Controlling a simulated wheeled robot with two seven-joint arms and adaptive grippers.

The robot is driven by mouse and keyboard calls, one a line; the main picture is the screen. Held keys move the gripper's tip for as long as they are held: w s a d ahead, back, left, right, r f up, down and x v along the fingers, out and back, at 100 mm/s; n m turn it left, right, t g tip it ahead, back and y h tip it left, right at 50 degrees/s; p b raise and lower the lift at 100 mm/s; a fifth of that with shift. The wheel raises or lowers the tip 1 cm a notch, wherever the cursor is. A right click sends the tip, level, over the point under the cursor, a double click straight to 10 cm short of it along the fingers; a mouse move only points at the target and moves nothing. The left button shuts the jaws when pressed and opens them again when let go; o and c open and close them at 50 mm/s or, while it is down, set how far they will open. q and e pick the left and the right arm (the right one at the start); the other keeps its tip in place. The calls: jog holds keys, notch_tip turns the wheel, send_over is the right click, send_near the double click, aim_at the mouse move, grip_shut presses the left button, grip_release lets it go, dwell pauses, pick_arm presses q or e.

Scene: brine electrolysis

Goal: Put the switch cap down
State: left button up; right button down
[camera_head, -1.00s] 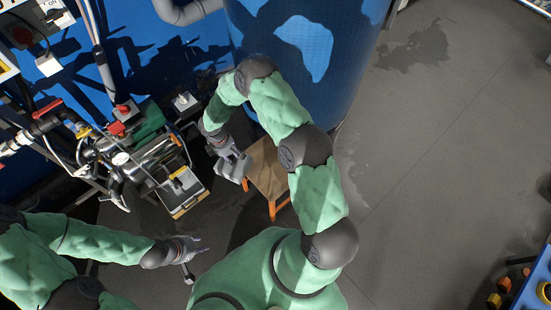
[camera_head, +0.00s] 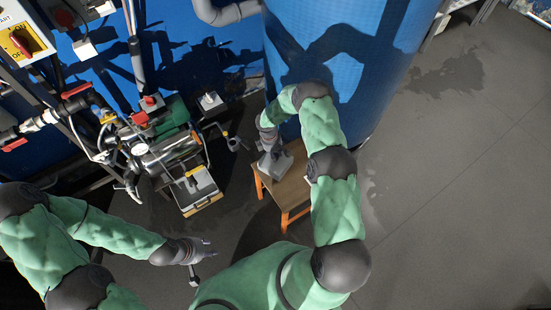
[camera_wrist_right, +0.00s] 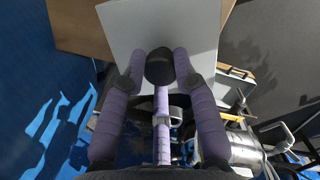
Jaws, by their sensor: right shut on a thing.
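The switch cap (camera_head: 275,164) is a light grey square plate with a black knob (camera_wrist_right: 159,66). My right gripper (camera_head: 268,143) is shut on it. In the right wrist view its purple fingers close around the knob (camera_wrist_right: 160,75), and the plate (camera_wrist_right: 190,22) spreads beyond the fingertips. The cap is over the left part of a small wooden stool (camera_head: 293,188); I cannot tell whether it touches the stool top. My left gripper (camera_head: 204,252) is open and empty, low at the left, with its fingers apart.
A big blue tank (camera_head: 345,60) stands right behind the stool. Left of the stool are a pump with pipes (camera_head: 170,150) and a tray (camera_head: 200,187). A red-yellow switch (camera_head: 20,42) is on the back left wall. The floor (camera_head: 450,190) at the right is clear.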

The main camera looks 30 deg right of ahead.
notch_tip(320, 180, down, 3)
jog(key=shift+d+f+b, duration=0.1)
jog(key=shift+f+b, duration=0.1)
jog(key=shift+b, duration=0.2)
jog(key=shift+r, duration=0.1)
jog(key=c, duration=1)
grip_release()
jog(key=shift+o, duration=0.2)
